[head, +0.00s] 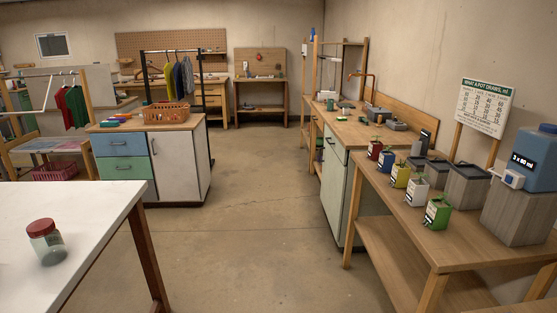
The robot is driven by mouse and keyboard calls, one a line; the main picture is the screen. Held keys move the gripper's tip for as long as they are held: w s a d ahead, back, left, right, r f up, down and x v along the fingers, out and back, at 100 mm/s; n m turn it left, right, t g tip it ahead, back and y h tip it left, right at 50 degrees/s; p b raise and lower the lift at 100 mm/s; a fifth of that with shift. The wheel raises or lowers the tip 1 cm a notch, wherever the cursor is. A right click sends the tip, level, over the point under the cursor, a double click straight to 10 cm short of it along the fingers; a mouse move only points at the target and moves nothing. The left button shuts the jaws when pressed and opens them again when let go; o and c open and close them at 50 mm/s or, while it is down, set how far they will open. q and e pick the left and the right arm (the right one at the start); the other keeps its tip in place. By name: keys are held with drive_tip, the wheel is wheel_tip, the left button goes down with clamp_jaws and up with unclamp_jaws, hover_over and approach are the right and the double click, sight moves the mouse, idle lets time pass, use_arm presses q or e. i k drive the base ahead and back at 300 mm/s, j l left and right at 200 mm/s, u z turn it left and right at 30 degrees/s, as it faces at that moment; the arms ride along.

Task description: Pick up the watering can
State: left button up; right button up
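I cannot make out a watering can for certain in the head view. A blue container (534,158) marked "3 x 80 ml", with a small white and blue tap on its front, stands on a grey block (520,212) at the far right. Small items on the wooden counter by the sink (372,126) are too small to tell apart. Neither of my grippers is in view.
Several small coloured pots with plants, one green (438,212), line the right bench (415,225). A white table (75,215) with a red-lidded jar (46,243) is at near left. A cabinet (180,165) with a basket (167,115) stands beyond. The middle floor (250,210) is clear.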

sight(330, 102)
drive_tip(key=i, duration=3.25)
drive_tip(key=i+z, duration=0.2)
drive_tip(key=i, duration=0.35)
drive_tip(key=i+j+z, duration=0.2)
drive_tip(key=i, duration=0.35)
drive_tip(key=i+j+z, duration=0.2)
drive_tip(key=i, duration=0.3)
